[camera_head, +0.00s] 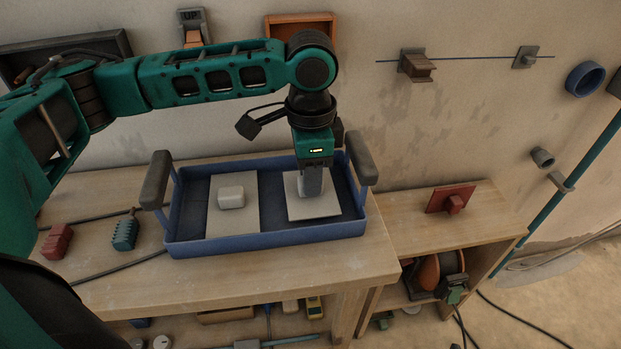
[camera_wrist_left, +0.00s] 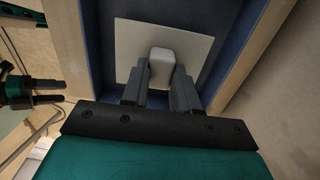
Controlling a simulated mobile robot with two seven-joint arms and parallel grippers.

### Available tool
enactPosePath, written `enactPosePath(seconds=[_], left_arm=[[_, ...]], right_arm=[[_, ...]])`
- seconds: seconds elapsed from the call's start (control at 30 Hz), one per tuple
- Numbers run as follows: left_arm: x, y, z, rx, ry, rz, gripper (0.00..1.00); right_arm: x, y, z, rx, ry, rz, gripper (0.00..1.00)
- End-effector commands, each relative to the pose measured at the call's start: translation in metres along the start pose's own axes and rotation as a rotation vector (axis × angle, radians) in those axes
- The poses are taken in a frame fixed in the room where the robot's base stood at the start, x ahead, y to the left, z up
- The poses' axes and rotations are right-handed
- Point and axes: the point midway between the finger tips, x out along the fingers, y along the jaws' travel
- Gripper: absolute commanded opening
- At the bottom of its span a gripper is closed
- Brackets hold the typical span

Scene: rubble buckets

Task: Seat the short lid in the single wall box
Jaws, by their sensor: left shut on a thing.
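The short lid (camera_head: 318,211) is a pale, nearly square plate with a block-shaped knob, at the right end of the blue tray (camera_head: 265,242). My left gripper (camera_head: 312,192) points down and is shut on its knob. In the left wrist view the short lid (camera_wrist_left: 126,50) shows beyond the fingers (camera_wrist_left: 161,85). It lies in or just above the tray; I cannot tell which. An orange-brown open box on the wall (camera_head: 300,18) looks like the single wall box, partly hidden by my left arm. My right gripper (camera_wrist_left: 45,92) appears with its fingers apart at the left wrist view's edge.
A longer pale lid (camera_head: 245,222) lies in the tray's left half. Upright tray handles (camera_head: 361,158) flank my gripper. A longer dark wall box (camera_head: 110,42) is at upper left. Red and teal parts (camera_head: 125,232) lie left of the tray.

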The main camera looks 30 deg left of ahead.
Motion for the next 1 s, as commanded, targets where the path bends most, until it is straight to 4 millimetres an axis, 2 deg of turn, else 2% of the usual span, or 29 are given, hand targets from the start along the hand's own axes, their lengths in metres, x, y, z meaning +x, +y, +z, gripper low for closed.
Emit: enactPosePath(seconds=[0.17, 0.4, 0.6, 0.8, 1.0], left_arm=[[-0.04, 0.0, -0.001, 0.0, 0.005, -0.003, 0.0], [-0.111, 0.0, -0.001, 0.002, 0.006, -0.002, 0.0], [-0.159, 0.0, -0.001, 0.001, 0.004, -0.001, 0.0], [-0.186, 0.0, -0.001, 0.0, 0.002, 0.0, 0.0], [-0.193, 0.0, 0.0, 0.001, 0.0, 0.0, 0.0]], right_arm=[[-0.006, 0.002, -0.007, 0.0, 0.002, 0.007, 0.63], [-0.015, 0.01, -0.009, -0.002, -0.005, 0.03, 0.63], [-0.021, 0.013, -0.008, -0.008, -0.01, 0.039, 0.63], [-0.022, 0.015, -0.007, -0.012, -0.013, 0.045, 0.63], [-0.023, 0.017, -0.008, -0.013, -0.007, 0.049, 0.63]])
